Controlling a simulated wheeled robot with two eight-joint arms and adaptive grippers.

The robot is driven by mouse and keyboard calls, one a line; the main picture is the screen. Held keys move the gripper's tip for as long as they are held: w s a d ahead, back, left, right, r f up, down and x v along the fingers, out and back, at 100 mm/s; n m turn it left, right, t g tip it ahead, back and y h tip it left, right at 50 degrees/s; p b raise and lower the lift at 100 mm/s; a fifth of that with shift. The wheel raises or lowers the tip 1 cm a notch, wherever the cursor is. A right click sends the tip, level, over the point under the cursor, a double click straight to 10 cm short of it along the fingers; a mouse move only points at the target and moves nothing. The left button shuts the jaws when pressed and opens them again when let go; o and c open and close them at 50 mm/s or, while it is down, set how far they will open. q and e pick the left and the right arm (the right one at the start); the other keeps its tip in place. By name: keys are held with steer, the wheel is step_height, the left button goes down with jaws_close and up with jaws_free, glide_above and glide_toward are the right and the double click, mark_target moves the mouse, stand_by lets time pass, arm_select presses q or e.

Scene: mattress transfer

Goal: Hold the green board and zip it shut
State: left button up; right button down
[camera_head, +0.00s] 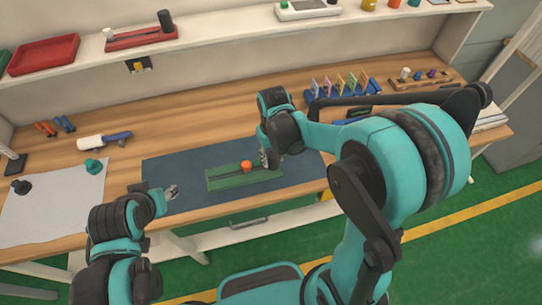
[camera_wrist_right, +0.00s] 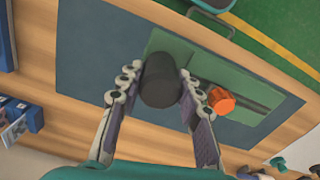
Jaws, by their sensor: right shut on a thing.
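The green board (camera_head: 215,183) lies on the dark blue mat, with a dark lengthwise track along it. An orange-red knob (camera_head: 246,166) stands on the track near the board's middle; it also shows in the right wrist view (camera_wrist_right: 221,100). My right gripper (camera_head: 266,158) is at the board's right end. In the right wrist view its fingers (camera_wrist_right: 157,84) are shut on a black cylinder (camera_wrist_right: 160,82) at the board's end. My left gripper (camera_head: 171,191) looks open and empty, left of the board and apart from it.
The dark blue mat (camera_head: 170,168) lies on the wooden table (camera_head: 190,125). A white sheet (camera_head: 50,212) with small knobs is at the left. A blue rack (camera_head: 325,100) and a wooden holder (camera_head: 420,82) stand at the back right. A shelf (camera_head: 225,38) runs above the table.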

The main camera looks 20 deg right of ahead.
steer(key=shift+a, duration=0.1)
steer(key=w+a+b, duration=0.1)
steer(key=w+a, duration=0.5)
steer(key=a, duration=0.3)
steer(key=shift+w+a, duration=0.2)
steer(key=shift+w, duration=0.2)
stand_by(0.8)
steer(key=shift+f, duration=0.25)
steer(key=shift+f+b, duration=4.25)
steer(key=shift+f, duration=0.85)
